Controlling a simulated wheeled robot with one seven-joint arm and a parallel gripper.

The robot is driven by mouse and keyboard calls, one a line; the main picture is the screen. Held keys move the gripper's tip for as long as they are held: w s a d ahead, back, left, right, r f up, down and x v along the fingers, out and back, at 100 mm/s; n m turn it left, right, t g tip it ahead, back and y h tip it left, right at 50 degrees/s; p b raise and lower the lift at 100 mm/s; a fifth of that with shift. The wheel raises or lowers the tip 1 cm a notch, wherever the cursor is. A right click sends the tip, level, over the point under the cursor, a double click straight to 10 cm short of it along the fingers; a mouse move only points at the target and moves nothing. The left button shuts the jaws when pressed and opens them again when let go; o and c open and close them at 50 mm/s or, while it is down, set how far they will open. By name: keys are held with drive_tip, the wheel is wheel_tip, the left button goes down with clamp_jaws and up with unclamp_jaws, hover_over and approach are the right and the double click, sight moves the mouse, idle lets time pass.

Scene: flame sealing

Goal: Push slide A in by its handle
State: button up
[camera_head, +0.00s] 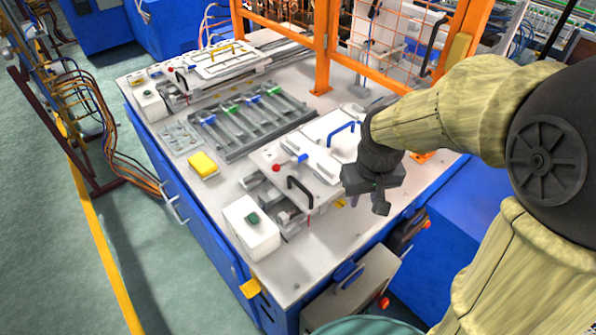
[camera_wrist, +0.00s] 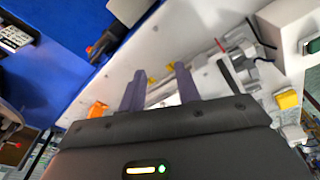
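A white slide plate with a blue handle (camera_head: 340,133) lies on the near right part of the white bench top. A black handle (camera_head: 300,190) stands on a smaller fixture at its near left. A plate with a yellow handle (camera_head: 222,51) lies at the far side. No label shows which is slide A. My gripper (camera_head: 381,205) hangs over the right part of the bench, right of the black handle and apart from it. In the wrist view its two fingers (camera_wrist: 160,85) stand apart with nothing between them. A black bar, perhaps the black handle (camera_wrist: 228,75), shows right of them.
A white box with a green button (camera_head: 252,222) stands at the near corner. A slotted grey rack (camera_head: 245,145) with green and blue parts and a yellow block (camera_head: 203,165) lie farther left. The bench's near right strip is mostly clear.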

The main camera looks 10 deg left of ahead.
drive_tip(key=w+a+r+n+p, duration=0.3)
drive_tip(key=a+r+n, duration=0.1)
drive_tip(key=a+r, duration=0.55)
wheel_tip(320, 180, up, 5)
drive_tip(key=n+h+p, duration=0.1)
drive_tip(key=n+p, duration=0.1)
hover_over(300, 185)
drive_tip(key=s+a, duration=0.3)
drive_tip(key=shift+d, duration=0.15)
drive_tip(key=w+f+p, duration=0.1)
drive_tip(key=f, duration=0.4)
drive_tip(key=d+f+p, duration=0.1)
drive_tip(key=f, duration=0.5)
drive_tip(key=w+d+f+p, duration=0.1)
drive_tip(key=f, duration=0.5)
drive_tip(key=shift+w+d+f, duration=0.1)
drive_tip(key=shift+w+d, duration=0.1)
drive_tip(key=shift+w, duration=0.15)
clamp_jaws()
